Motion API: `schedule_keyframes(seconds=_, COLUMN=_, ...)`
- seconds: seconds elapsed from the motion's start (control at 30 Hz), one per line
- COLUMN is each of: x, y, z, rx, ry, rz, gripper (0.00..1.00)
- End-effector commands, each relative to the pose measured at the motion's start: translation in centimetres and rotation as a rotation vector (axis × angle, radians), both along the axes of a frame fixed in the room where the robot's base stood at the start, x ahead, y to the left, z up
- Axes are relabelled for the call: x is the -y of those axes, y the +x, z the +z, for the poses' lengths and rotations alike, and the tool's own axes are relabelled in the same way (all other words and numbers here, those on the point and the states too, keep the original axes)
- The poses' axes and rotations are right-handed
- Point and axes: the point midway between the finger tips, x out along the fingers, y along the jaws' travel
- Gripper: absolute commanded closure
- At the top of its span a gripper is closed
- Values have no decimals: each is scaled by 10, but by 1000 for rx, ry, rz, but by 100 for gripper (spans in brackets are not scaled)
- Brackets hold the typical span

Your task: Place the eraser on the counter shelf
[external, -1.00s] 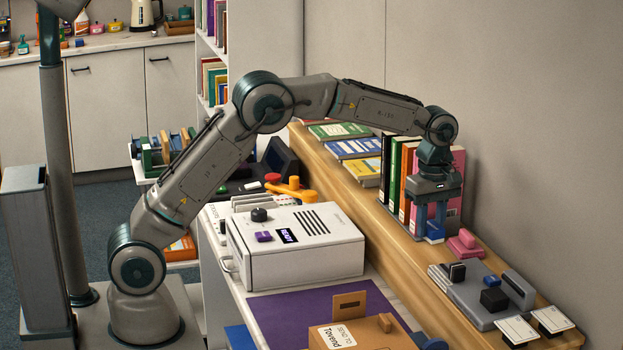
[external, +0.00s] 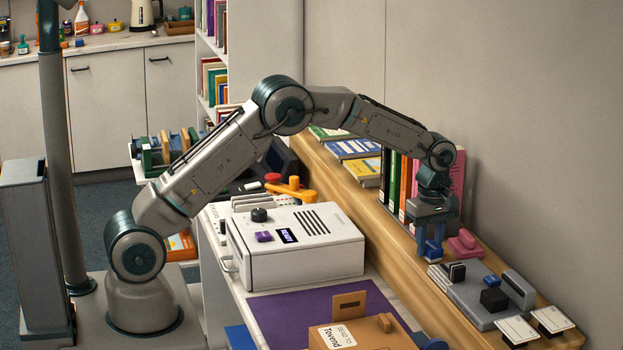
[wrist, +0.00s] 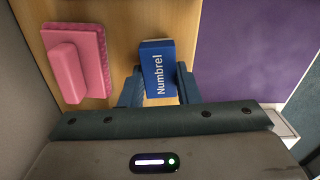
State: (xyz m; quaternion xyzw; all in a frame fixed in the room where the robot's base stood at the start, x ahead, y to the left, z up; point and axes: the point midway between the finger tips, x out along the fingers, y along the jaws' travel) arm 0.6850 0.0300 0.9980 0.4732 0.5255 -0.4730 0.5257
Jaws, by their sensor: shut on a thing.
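A blue eraser (wrist: 159,78) with a white end and the word "Numbrel" is between the fingers of my gripper (wrist: 160,70) in the wrist view. The gripper is shut on its sides. In the external view my gripper (external: 431,257) points down over the wooden counter shelf (external: 402,247), with the eraser (external: 434,248) low between the fingers and partly hidden by them. The eraser is at or just above the shelf top; I cannot tell whether it touches. The shelf also shows as bare wood in the wrist view (wrist: 122,50).
A pink pad with a raised grip (external: 465,243) lies close to the right of my gripper. Upright books (external: 396,180) stand behind it. A grey tray with dark blocks (external: 470,300) is in front. A white box (external: 295,250) and purple mat (external: 305,315) are lower, at left.

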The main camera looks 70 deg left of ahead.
Motion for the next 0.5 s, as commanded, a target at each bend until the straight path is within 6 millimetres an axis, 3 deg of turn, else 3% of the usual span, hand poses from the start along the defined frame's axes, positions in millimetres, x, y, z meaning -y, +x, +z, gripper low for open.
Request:
schedule_keyframes(seconds=0.07, x=0, y=0, z=-4, rx=0, ry=0, rz=0, gripper=93)
schedule_keyframes(seconds=0.1, x=0, y=0, z=-4, rx=0, ry=0, rz=0, gripper=68)
schedule_keyframes(seconds=0.17, x=0, y=0, z=-3, rx=0, ry=0, rz=0, gripper=52)
schedule_keyframes(seconds=0.5, x=0, y=0, z=0, rx=0, ry=0, rz=0, gripper=49)
